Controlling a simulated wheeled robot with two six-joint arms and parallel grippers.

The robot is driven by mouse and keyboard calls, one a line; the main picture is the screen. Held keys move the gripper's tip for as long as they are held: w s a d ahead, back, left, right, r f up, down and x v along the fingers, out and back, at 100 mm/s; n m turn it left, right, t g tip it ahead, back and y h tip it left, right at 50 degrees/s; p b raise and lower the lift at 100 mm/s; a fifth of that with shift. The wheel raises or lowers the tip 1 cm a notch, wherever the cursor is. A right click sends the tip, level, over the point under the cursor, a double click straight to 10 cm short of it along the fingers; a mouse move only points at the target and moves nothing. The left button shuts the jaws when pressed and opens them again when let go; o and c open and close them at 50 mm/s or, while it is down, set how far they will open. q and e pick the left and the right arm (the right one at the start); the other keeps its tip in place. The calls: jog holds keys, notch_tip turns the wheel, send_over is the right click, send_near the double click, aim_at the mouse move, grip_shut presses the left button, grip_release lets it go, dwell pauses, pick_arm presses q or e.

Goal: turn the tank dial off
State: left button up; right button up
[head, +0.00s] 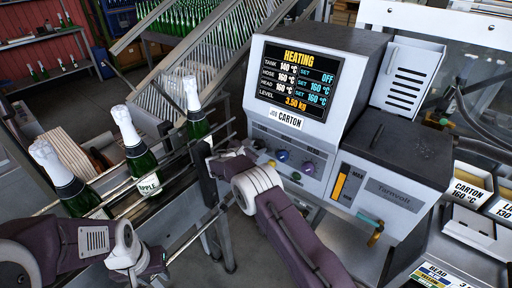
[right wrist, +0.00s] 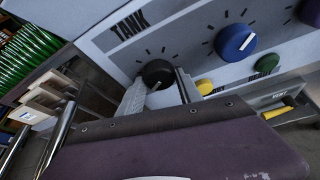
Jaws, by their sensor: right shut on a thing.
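The black tank dial (right wrist: 157,73) sits under the word TANK in the right wrist view, its white pointer line slanting. My right gripper (right wrist: 161,90) is shut on the dial, one pale finger on each side. In the head view my right gripper (head: 244,152) is at the left end of the panel's knob row. The display (head: 298,78) reads TANK 140 °C with SET OFF; hose and head are set to 160 °C.
Several foil-topped bottles (head: 132,140) stand along a metal-railed conveyor at the left.

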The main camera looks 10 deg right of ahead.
jog(key=shift+f, duration=0.1)
jog(key=o, duration=1.4)
jog(key=shift+c, duration=0.2)
jog(key=b+v, duration=0.1)
jog(key=v, duration=0.8)
